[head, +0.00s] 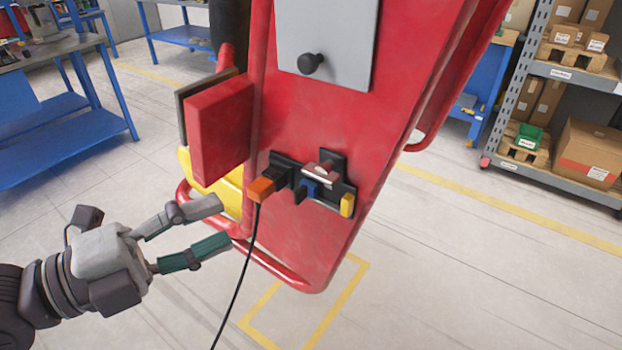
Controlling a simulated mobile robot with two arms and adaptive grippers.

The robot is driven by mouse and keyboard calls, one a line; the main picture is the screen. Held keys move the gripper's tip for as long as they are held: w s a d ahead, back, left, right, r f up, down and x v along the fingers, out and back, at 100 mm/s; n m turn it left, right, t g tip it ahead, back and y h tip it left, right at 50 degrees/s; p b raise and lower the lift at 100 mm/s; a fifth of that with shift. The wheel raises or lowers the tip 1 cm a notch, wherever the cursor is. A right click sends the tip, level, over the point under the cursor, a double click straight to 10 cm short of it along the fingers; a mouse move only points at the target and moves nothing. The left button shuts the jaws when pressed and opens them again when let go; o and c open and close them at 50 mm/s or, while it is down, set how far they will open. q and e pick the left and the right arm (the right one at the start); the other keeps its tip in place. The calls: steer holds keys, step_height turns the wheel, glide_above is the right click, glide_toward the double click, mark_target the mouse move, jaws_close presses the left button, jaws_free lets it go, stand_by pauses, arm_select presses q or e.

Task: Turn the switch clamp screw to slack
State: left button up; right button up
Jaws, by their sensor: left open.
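A small clamp assembly (315,185) is fixed low on the red panel (335,110) of a red machine. I cannot tell for certain which part is the clamp screw. My left gripper (222,223) is open and empty, left of and below the assembly, apart from it. My right gripper is out of view.
A red box-like block (220,128) juts out left of the clamp, near my left gripper. Red tube rails (275,268) run round the machine's lower edge. A grey plate with a black knob (311,63) sits above. Shelving (560,70) stands right; blue benches (65,100) stand left.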

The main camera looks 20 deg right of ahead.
mark_target(313, 178)
arm_select(q)
steer(key=shift+m+g+h, duration=0.3)
steer(key=shift+m, duration=0.2)
steer(key=p+x, duration=0.2)
steer(key=x, duration=0.2)
steer(key=r+p+x, duration=0.1)
steer(key=p+x, duration=0.1)
steer(key=x, duration=0.2)
steer(key=p+x, duration=0.2)
steer(key=x, duration=0.2)
steer(key=shift+s+d+r, duration=0.15)
steer(key=shift+d+r, duration=0.05)
steer(key=shift+r, duration=0.2)
steer(key=shift+w+d+f, duration=0.1)
steer(key=shift+w+d, duration=0.1)
steer(key=shift+d, duration=0.4)
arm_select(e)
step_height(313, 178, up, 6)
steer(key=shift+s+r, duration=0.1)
arm_select(q)
jaws_close()
